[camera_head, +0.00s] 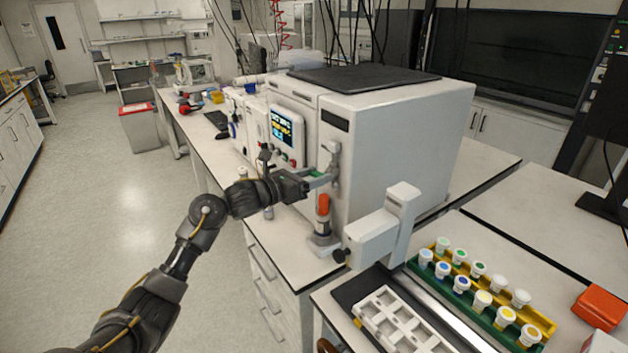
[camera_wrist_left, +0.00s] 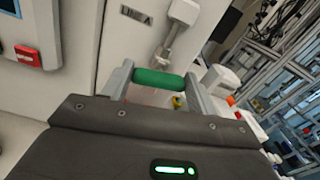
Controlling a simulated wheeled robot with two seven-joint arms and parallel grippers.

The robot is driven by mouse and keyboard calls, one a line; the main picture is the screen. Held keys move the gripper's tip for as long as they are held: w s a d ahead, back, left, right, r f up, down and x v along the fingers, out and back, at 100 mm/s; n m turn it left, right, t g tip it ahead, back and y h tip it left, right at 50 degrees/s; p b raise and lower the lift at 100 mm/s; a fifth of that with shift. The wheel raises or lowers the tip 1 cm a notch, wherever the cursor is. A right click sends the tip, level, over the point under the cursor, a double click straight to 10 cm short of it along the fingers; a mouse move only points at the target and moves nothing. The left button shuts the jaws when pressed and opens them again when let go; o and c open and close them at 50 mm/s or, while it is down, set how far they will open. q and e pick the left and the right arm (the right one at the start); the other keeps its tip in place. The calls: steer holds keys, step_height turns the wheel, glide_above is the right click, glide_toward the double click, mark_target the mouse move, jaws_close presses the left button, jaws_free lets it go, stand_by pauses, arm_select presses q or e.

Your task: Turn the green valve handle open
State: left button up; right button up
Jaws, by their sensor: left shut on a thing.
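The green valve handle (camera_wrist_left: 158,79) is a short rounded bar. In the left wrist view it lies between the two grey fingers of my left gripper (camera_wrist_left: 157,86), which is shut on it. In the head view the green handle (camera_head: 316,174) is a small strip at the front of the white reactor cabinet (camera_head: 395,150), partly hidden by my left gripper (camera_head: 322,179). A grey-white valve fitting (camera_head: 333,160) stands just beyond the fingertips. My right gripper is in neither view.
An orange-topped cylinder (camera_head: 323,207) stands just below the gripper. A white arm-like device (camera_head: 375,235) and a rack of capped vials (camera_head: 485,290) are to the right. A lit display (camera_head: 286,130) is on the left side of the cabinet. Open floor (camera_head: 130,200) lies to the left.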

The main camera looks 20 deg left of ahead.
arm_select(q)
steer(key=n+b, duration=0.1)
steer(key=n, duration=0.2)
steer(key=shift+f+n+b, duration=0.2)
steer(key=shift+n+b, duration=0.1)
steer(key=shift+b, duration=0.05)
steer(key=n, duration=0.4)
steer(key=shift+w+a+n+b, duration=0.1)
steer(key=shift+n+b, duration=0.2)
steer(key=n, duration=0.3)
steer(key=shift+n, duration=0.3)
steer(key=shift+n+p, duration=0.75)
steer(key=shift+n, duration=1.25)
steer(key=shift+f, duration=0.1)
steer(key=o, duration=1)
